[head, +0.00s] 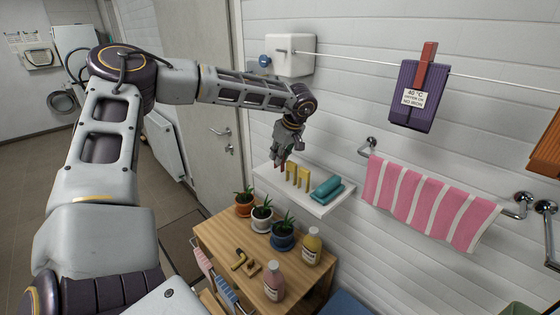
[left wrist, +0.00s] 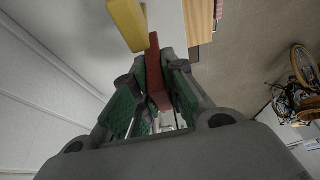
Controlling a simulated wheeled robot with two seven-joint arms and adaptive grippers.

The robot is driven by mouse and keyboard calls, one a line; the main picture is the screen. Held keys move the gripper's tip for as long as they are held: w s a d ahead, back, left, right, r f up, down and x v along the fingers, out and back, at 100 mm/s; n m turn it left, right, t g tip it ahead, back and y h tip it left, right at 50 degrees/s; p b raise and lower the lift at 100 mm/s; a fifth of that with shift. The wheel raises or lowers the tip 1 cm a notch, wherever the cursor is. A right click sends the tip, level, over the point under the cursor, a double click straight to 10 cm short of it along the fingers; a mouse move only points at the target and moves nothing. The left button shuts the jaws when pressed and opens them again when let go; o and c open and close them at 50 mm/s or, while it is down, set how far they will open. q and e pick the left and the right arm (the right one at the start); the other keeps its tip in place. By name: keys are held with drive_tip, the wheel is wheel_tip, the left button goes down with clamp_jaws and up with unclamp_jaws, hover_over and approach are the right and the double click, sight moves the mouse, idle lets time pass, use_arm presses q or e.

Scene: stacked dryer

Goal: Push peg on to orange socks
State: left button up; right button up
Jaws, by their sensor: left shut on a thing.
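My left gripper (head: 284,156) is just above the left end of the white shelf. In the left wrist view, the gripper (left wrist: 158,85) is shut on a dark red peg (left wrist: 154,65), which sticks out past the fingertips. In the head view the held peg is hard to make out. Orange socks (head: 547,152) hang at the right edge of the head view, mostly cut off by the frame, far to the right of my left gripper. My right gripper is not in view.
The white shelf (head: 262,170) holds yellow pegs (head: 304,178) and a teal item (head: 327,188). A purple sock (head: 410,112) hangs from the line by a red peg (head: 427,62). Below are a striped towel (head: 425,200) and a wooden table (head: 215,240) with plants and bottles.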

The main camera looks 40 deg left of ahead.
use_arm(q)
wheel_tip(320, 180, down, 2)
drive_tip(key=shift+f+p, duration=0.1)
drive_tip(key=shift+p, duration=0.2)
drive_tip(key=shift+w, duration=0.25)
drive_tip(key=shift+f, duration=0.1)
drive_tip(key=shift+f, duration=0.2)
drive_tip(key=o, duration=0.7)
drive_tip(key=shift+c, duration=0.2)
